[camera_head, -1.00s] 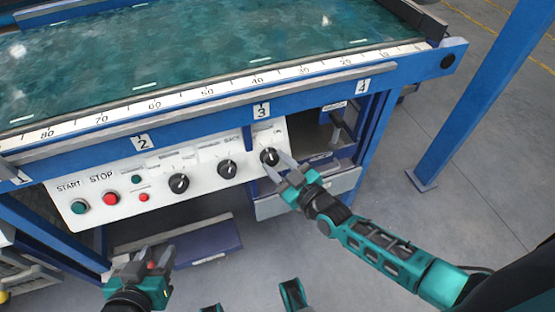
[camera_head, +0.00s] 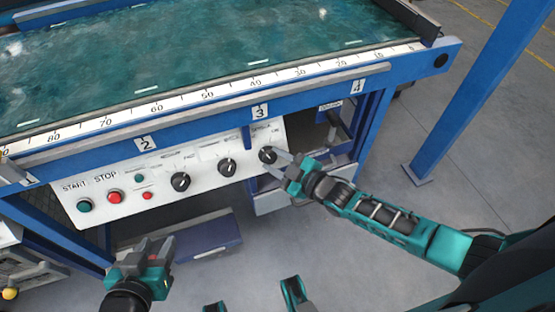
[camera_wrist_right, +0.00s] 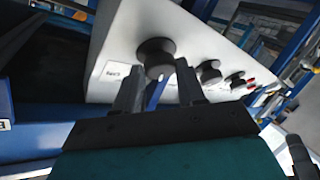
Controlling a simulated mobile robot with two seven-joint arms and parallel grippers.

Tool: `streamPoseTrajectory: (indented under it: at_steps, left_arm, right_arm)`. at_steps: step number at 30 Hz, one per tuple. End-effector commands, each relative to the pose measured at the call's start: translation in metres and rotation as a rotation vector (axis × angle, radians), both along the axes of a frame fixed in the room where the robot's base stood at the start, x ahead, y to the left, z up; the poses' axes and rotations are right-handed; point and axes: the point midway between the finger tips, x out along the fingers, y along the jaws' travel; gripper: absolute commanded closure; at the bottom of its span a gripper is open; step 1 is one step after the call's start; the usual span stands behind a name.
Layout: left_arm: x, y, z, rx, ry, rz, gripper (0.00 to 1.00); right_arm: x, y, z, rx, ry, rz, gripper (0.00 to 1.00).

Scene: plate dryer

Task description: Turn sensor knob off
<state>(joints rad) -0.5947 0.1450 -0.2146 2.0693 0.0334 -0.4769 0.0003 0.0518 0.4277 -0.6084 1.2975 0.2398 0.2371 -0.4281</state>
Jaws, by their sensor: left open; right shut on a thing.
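The white control panel (camera_head: 222,188) carries a row of black round knobs. My right gripper (camera_head: 275,162) is at the rightmost knob (camera_head: 267,154), its jaws shut on it. In the right wrist view this black knob (camera_wrist_right: 155,54) sits at the tips of my two fingers (camera_wrist_right: 157,88). The small label above it is too blurred to read for certain. My left gripper (camera_head: 152,252) is open and empty, low in front of the panel and away from it.
A green start button (camera_head: 84,205) and a red stop button (camera_head: 114,196) are at the panel's left. A middle knob (camera_head: 227,167) and a left knob (camera_head: 180,182) stand beside the held one. A blue post (camera_head: 478,90) rises at the right.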

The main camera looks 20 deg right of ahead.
Motion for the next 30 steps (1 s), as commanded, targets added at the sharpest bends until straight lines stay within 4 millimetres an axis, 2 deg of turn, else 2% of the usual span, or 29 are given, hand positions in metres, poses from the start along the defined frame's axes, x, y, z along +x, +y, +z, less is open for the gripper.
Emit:
streamPoseTrajectory:
  at_steps: [5,6,14,23,26,30]
  left_arm:
    - [0.001,0.0,0.001,-0.001,-0.003,0.0,0.57]
    - [0.002,0.0,0.001,-0.001,-0.004,0.0,0.57]
    - [0.002,0.0,0.001,0.0,-0.005,-0.001,0.57]
    - [0.002,0.002,0.002,0.008,-0.004,-0.005,0.57]
    - [0.001,0.002,0.007,0.009,-0.004,-0.007,0.57]
    - [0.001,0.002,0.016,0.009,-0.004,-0.007,0.57]
  right_arm:
    - [0.0,0.001,0.0,-0.002,-0.001,0.003,0.91]
    - [0.0,0.001,0.0,-0.002,-0.001,0.003,0.6]
    - [0.0,0.001,0.0,-0.001,-0.001,0.002,0.36]
    - [-0.004,-0.002,0.001,-0.001,0.0,0.0,0.36]
    - [-0.014,-0.007,0.004,-0.003,0.003,0.0,0.36]
    - [-0.038,-0.02,0.011,-0.004,0.003,0.001,0.36]
